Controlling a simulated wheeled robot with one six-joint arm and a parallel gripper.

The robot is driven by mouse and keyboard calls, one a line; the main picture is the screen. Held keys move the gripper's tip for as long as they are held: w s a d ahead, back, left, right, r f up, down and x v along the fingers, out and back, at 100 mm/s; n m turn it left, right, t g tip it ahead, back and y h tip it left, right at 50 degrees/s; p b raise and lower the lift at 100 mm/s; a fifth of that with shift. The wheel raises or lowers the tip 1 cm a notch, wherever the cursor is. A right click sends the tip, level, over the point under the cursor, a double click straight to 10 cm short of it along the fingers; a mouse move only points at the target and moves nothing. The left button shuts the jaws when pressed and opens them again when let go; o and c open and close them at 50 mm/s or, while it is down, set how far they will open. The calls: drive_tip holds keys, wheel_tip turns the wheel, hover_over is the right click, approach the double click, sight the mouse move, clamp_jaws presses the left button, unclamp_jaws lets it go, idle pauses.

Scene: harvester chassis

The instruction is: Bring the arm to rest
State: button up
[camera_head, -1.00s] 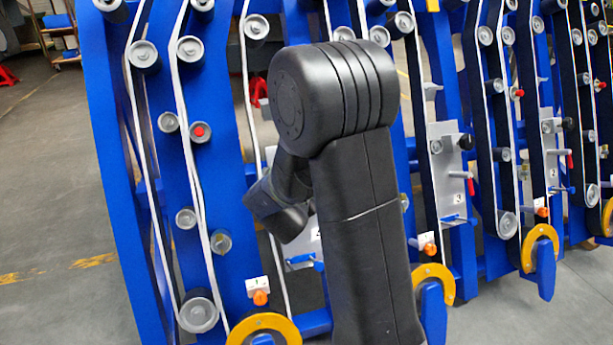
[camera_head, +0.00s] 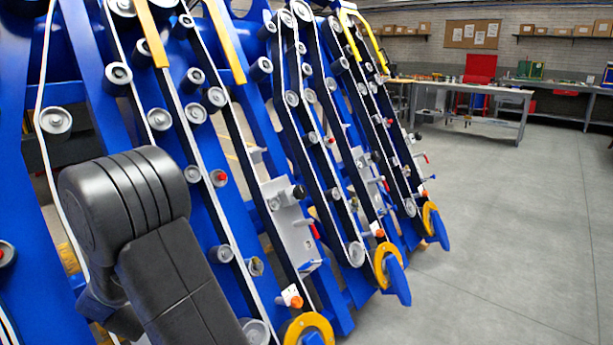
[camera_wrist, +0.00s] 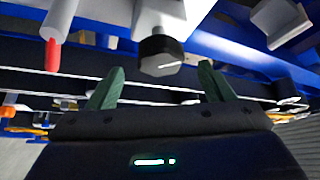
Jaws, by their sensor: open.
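In the wrist view my gripper (camera_wrist: 159,82) has its two green fingers spread apart, with nothing held between them. A black-capped knob on a pale cylinder (camera_wrist: 160,52) shows just beyond the gap between the fingertips; I cannot tell how far off it is. In the head view my black arm is bent in front of the chassis at the lower left, and it hides my gripper there. The blue harvester chassis (camera_head: 88,105) with belts and grey rollers fills the left and middle of that view.
A red-tipped pin (camera_wrist: 52,55) shows left of the fingers in the wrist view. A grey plate with a black knob (camera_head: 290,225) sits on the chassis. Yellow-rimmed wheels (camera_head: 388,262) stick out low down. Open grey floor (camera_head: 510,230) lies right, with a workbench (camera_head: 470,90) behind.

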drive_tip(key=x, duration=0.7)
drive_tip(key=shift+w+f+b, duration=0.1)
drive_tip(key=shift+w+b, duration=0.05)
drive_tip(key=shift+b, duration=0.25)
